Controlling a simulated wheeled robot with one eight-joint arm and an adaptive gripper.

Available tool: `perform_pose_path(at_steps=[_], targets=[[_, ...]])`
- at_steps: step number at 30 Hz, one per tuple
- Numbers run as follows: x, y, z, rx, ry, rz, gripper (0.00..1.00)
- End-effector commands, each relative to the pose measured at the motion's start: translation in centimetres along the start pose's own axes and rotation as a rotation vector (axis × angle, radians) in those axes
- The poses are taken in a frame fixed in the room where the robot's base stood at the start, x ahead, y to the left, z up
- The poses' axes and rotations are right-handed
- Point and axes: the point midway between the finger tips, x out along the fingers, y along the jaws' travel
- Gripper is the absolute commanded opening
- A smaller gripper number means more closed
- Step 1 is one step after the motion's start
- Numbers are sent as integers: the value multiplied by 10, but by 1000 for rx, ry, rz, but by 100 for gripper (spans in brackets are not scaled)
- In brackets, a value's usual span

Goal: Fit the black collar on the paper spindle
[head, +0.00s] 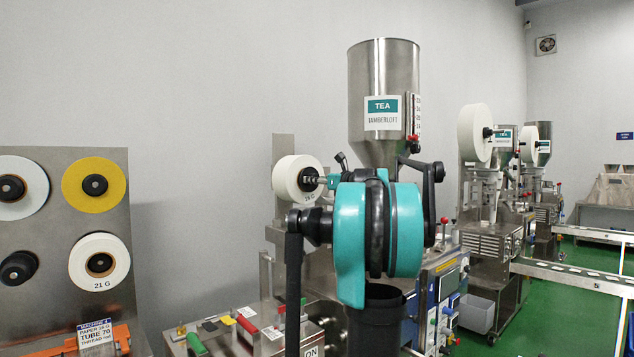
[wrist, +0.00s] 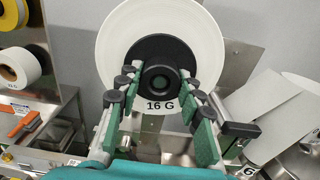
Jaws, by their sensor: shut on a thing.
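The black collar (wrist: 160,52) is a round disc with a raised central hub, seen face-on in the wrist view. It lies against the middle of the white paper roll (wrist: 208,40) marked 16 G; I cannot tell whether a gap is left between them. My gripper (wrist: 160,84) has its green-padded fingers on either side of the hub, shut on the collar. The paper spindle is hidden behind the collar and roll. In the head view the roll (head: 291,174) hangs upright on the machine, with my gripper (head: 318,180) at its right face.
A steel rack (head: 60,225) at left holds white and yellow rolls and a black hub. A steel tea hopper (head: 384,95) stands behind my arm. A bench (head: 255,335) with coloured handles is below.

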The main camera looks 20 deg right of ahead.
Motion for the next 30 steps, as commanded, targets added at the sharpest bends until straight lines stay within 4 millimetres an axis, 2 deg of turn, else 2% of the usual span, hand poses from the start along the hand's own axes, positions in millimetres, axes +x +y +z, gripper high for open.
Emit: perform_pose_path(at_steps=[24,25,30], targets=[[18,0,0,0,0,1,2],[18,0,0,0,0,0,39],[18,0,0,0,0,0,60]])
